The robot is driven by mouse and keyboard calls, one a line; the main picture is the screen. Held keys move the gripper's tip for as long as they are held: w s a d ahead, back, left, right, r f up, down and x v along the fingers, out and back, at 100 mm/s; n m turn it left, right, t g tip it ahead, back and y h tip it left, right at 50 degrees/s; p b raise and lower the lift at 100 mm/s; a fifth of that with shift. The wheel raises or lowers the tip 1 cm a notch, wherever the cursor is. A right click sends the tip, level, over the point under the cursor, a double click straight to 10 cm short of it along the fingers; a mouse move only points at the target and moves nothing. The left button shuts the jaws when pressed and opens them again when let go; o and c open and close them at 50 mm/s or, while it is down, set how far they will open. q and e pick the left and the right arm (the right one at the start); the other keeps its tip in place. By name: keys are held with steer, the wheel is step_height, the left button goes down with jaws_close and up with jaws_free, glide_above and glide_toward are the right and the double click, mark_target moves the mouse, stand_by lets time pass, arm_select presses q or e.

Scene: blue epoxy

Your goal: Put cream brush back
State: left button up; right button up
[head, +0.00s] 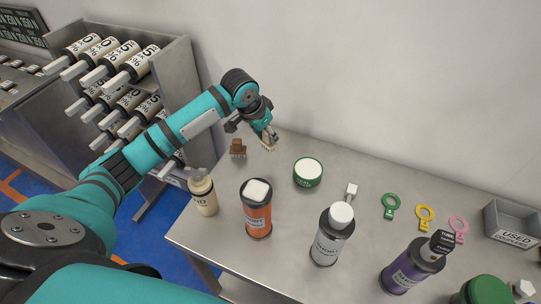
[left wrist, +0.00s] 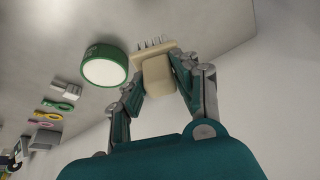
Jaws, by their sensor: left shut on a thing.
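The cream brush (head: 268,143) is in my left gripper (head: 265,132), at the back left of the grey table in the head view. In the left wrist view the two fingers of my left gripper (left wrist: 158,82) are shut on the cream brush (left wrist: 157,75), with its bristles pointing away from the gripper. I cannot tell whether the bristles touch the table. A brown brush (head: 238,148) stands on the table just left of the cream one. My right gripper is not in view.
A green-rimmed round tub (head: 308,172) stands right of the brushes and shows in the left wrist view (left wrist: 104,65). An orange canister (head: 257,210), cream bottle (head: 203,195), grey canister (head: 331,238) and purple canister (head: 411,268) stand nearer. Coloured rings (head: 425,216) and a grey bin (head: 512,222) are right.

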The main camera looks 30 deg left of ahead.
mark_target(264, 149)
arm_select(q)
steer(key=f, duration=0.3)
steer(key=shift+s+a+f+p, duration=0.15)
steer(key=shift+s+f+p, duration=0.15)
steer(key=shift+s+f, duration=0.05)
steer(key=f, duration=0.3)
steer(key=shift+w+f+p, duration=0.2)
steer(key=shift+p, duration=0.15)
steer(key=shift+f, duration=0.3)
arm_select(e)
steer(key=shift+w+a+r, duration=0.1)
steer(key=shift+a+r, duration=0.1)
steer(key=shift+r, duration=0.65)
arm_select(q)
steer(key=shift+f, duration=0.1)
steer(key=o, duration=0.9)
steer(key=shift+o, duration=0.6)
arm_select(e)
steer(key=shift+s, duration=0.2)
